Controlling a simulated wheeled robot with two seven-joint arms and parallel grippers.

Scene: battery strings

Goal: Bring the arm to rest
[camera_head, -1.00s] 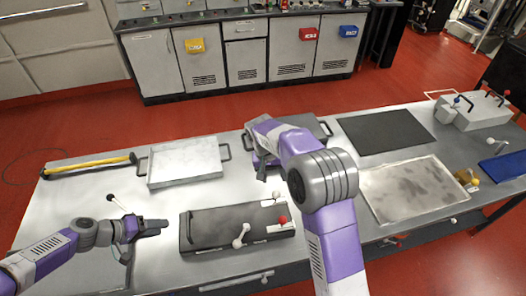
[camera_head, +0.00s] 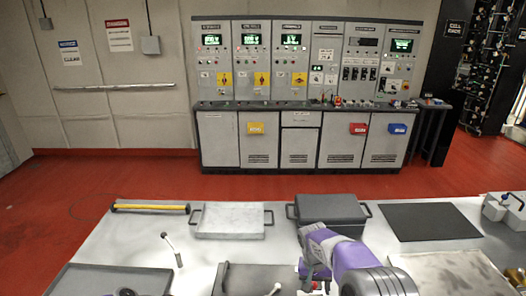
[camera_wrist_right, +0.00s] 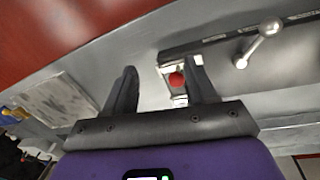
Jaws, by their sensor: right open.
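My right arm, purple and grey, reaches in from the bottom of the head view. Its gripper (camera_head: 315,284) is above the table (camera_head: 190,256). In the right wrist view the gripper (camera_wrist_right: 163,86) has two dark fingers spread apart with nothing held. A red knob (camera_wrist_right: 177,79) shows between the fingers and beyond them, and I cannot tell how far away it is. My left gripper is not visible; only a small dark rounded piece shows at the bottom left edge of the head view.
A dark panel (camera_head: 240,280) with a white-knobbed lever (camera_head: 274,290) lies near the front. A pale tray (camera_head: 230,222), a dark lidded case (camera_head: 328,210), a black mat (camera_head: 430,221) and a yellow bar (camera_head: 150,207) line the back. A lever (camera_head: 172,248) stands at left.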

